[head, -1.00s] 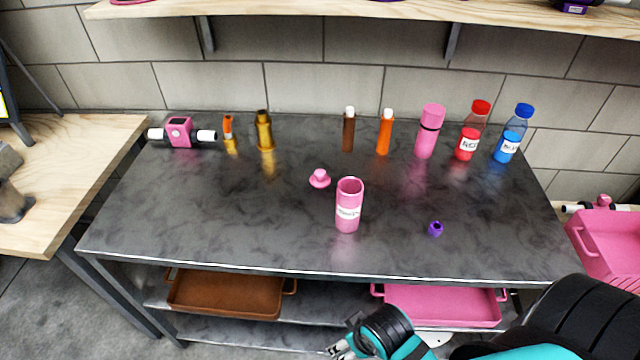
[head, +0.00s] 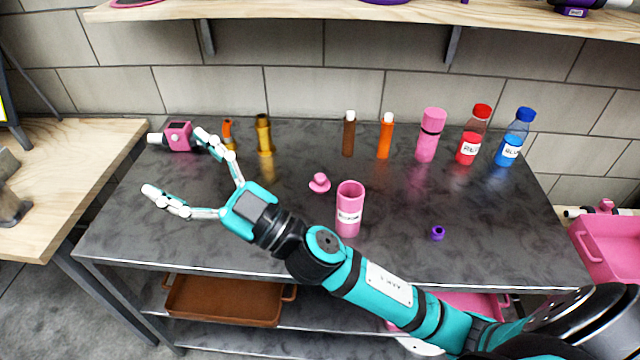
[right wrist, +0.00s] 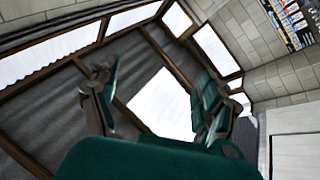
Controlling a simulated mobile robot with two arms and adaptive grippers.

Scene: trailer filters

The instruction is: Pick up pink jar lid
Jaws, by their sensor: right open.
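The pink jar lid (head: 319,183) lies on the dark table, just behind and left of the open pink jar (head: 349,209), which stands upright with a white label. My right gripper (head: 172,168) is open and empty above the left part of the table, well left of the lid. Its fingers point left, towards the pink device. In the right wrist view the spread fingers (right wrist: 155,100) show with nothing between them, against the ceiling and windows. My left gripper is not in view.
A pink device (head: 180,137), orange and brass pieces (head: 264,135), brown and orange tubes (head: 385,136), a pink bottle (head: 431,135), and red (head: 469,148) and blue bottles (head: 510,150) line the back. A purple ring (head: 438,233) lies front right. A shelf (head: 330,12) hangs above.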

